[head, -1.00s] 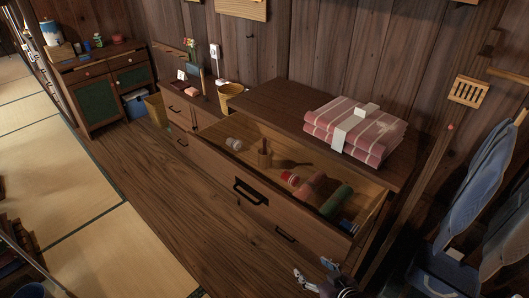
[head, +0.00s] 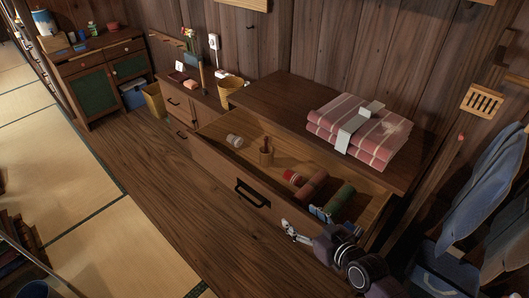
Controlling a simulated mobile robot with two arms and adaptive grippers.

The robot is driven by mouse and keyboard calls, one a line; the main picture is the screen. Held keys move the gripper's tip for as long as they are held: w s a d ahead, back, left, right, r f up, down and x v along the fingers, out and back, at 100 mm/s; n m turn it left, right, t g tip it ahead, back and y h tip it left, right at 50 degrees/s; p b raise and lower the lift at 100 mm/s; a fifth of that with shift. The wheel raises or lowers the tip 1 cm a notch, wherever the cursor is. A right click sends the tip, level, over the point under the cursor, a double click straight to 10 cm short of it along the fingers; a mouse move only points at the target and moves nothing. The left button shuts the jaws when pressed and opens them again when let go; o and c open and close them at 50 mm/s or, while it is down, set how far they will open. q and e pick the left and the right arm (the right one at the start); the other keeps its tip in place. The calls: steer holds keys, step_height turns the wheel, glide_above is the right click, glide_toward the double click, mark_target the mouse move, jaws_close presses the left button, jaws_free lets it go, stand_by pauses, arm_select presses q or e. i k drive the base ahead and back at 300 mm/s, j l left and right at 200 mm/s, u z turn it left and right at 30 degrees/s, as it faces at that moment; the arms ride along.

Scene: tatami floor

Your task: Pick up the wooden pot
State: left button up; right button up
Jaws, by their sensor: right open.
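The wooden pot (head: 265,156) is a small brown cup-like vessel with something thin standing up from it. It stands inside the open drawer (head: 225,160) of the dresser, left of the red and green rolls. My right gripper (head: 302,219) is open and empty at the drawer's front edge, right of the drawer handle and apart from the pot. My left gripper is out of view.
A white jar (head: 234,141) lies left of the pot. A red-capped container (head: 293,177), a reddish roll (head: 311,187) and a green roll (head: 340,199) lie to its right. Folded striped cloth (head: 365,128) sits on the dresser top, which overhangs the drawer's back.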

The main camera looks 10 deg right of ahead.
mark_target(266, 160)
steer(key=i, duration=1.3)
